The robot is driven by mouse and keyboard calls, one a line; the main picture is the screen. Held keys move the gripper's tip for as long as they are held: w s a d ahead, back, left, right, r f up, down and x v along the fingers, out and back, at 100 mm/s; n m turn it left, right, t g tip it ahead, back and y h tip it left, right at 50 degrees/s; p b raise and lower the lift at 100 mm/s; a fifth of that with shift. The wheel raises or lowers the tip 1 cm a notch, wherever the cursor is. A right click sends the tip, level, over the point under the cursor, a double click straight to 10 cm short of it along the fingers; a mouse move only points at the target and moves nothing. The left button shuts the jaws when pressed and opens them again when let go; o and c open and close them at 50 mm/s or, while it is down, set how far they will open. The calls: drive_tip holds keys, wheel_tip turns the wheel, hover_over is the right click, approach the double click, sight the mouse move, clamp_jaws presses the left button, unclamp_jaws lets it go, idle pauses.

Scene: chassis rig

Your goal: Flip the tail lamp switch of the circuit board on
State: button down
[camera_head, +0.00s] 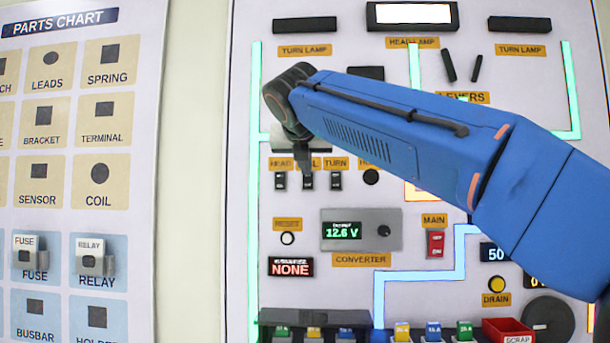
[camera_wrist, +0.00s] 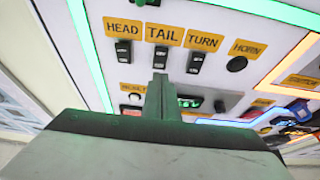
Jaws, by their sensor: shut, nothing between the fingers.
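The circuit board (camera_head: 390,200) is an upright white panel in the head view. Its tail lamp switch (camera_wrist: 161,56) is a small black rocker under the yellow TAIL label (camera_wrist: 164,34) in the wrist view. My gripper (camera_wrist: 159,78) is shut and empty, its fingertips just below that switch in the picture and covering its lower part. In the head view my gripper (camera_head: 304,170) is in front of the TAIL switch and partly hides the label. I cannot tell whether the tips touch the switch, nor which way the rocker is set.
The head switch (camera_wrist: 123,50) and turn switch (camera_wrist: 196,62) stand close on either side. A round horn button (camera_wrist: 236,64) is farther right. Below are the reset button (camera_head: 287,239), the converter (camera_head: 361,230) reading 12.6 V, and a red main switch (camera_head: 435,243).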

drive_tip(key=v, duration=0.6)
drive_tip(key=shift+s+r, duration=0.25)
drive_tip(key=shift+r, duration=0.05)
drive_tip(key=shift+s+f+g, duration=0.2)
drive_tip(key=shift+f+g, duration=0.1)
drive_tip(key=shift+f, duration=0.45)
approach(308, 186)
drive_tip(key=x, duration=0.5)
drive_tip(key=shift+s+f, duration=0.15)
drive_tip(key=shift+f, duration=0.25)
drive_tip(key=shift+w+f, duration=0.1)
drive_tip(key=shift+w, duration=0.5)
drive_tip(key=shift+w+d+f, duration=0.1)
drive_tip(key=shift+w, duration=0.05)
